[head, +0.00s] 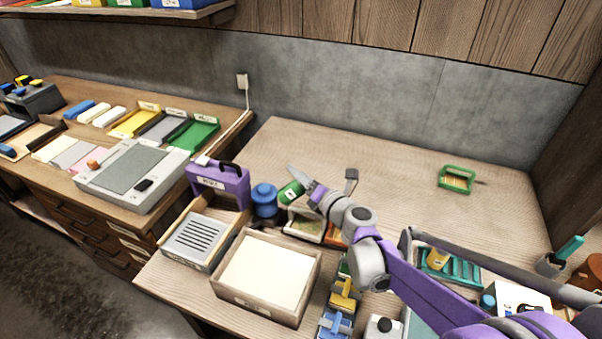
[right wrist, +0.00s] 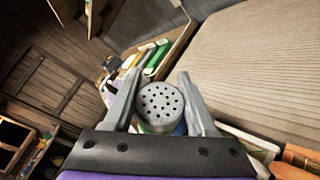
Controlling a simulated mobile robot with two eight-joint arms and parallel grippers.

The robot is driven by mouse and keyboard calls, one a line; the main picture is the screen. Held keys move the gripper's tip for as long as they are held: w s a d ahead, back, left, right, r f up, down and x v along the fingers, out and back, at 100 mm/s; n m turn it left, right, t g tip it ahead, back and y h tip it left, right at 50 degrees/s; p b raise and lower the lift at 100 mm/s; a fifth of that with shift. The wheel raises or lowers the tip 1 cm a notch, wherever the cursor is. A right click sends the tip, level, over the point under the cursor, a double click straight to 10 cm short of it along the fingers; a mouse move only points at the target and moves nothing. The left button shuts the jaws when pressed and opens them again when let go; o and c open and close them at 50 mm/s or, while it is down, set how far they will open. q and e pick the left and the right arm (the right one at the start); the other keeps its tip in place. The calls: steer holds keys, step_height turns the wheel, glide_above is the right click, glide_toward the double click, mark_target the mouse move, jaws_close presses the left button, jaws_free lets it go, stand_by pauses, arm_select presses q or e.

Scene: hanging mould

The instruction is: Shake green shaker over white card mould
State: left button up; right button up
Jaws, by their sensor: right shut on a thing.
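The green shaker (head: 290,193) is in my right gripper (head: 301,186), held tilted above the table beside a blue round container. In the right wrist view its grey perforated cap (right wrist: 162,103) faces the camera between the two fingers (right wrist: 160,95). A wooden-framed box with a flat white surface (head: 234,285) stands at the table's front left, nearer the front than the shaker. It looks like the white card mould, but I cannot read a label. The shaker is not over its white surface. My left gripper is not in view.
A purple labelled block (head: 221,184) and a slotted grey tray (head: 196,241) stand left of the shaker. The blue container (head: 264,200) is close to it. Yellow and blue items (head: 343,296) stand right of the white box. The back of the table is mostly clear.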

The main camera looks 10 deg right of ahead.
steer(key=shift+r+n+g+h, duration=0.25)
steer(key=shift+n+g+h, duration=0.15)
steer(key=shift+n, duration=0.7)
steer(key=n+h+b, duration=0.1)
steer(key=n+b, duration=0.1)
steer(key=r+n+g+h+b, duration=0.1)
steer(key=n+h+b, duration=0.1)
steer(key=shift+r+n+b, duration=0.1)
steer(key=shift+n+b, duration=0.2)
steer(key=shift+n, duration=0.1)
